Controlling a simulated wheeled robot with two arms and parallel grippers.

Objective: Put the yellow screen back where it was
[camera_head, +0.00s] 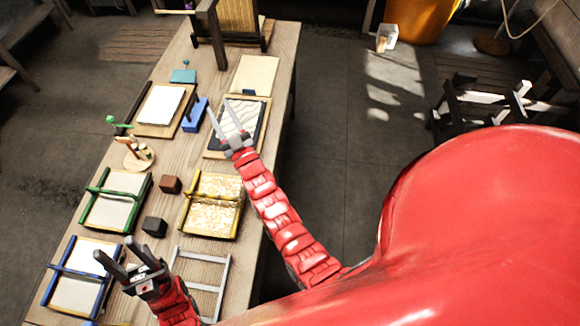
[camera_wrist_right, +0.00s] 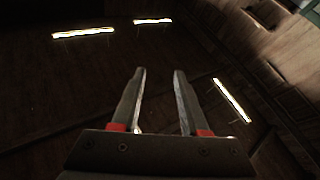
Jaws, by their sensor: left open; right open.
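The yellow screen (camera_head: 212,204) lies flat on the wooden table, with a yellow frame, a raised bar across it and a mottled gold-and-white face. My left gripper (camera_head: 114,248) is open and empty, over the table between the blue screen (camera_head: 76,291) and the grey ladder-like rack (camera_head: 205,256). My right gripper (camera_head: 219,106) is open over the black-edged tray (camera_head: 257,125) with a streaked white surface, beyond the yellow screen. In the right wrist view the right gripper (camera_wrist_right: 159,72) has nothing between its fingers, against a dark background.
A green screen (camera_head: 115,209) lies left of the yellow one. Dark blocks (camera_head: 171,184) and a small figure (camera_head: 137,154) stand on the table (camera_head: 160,211). An upright wooden frame (camera_head: 239,16) stands at the far end.

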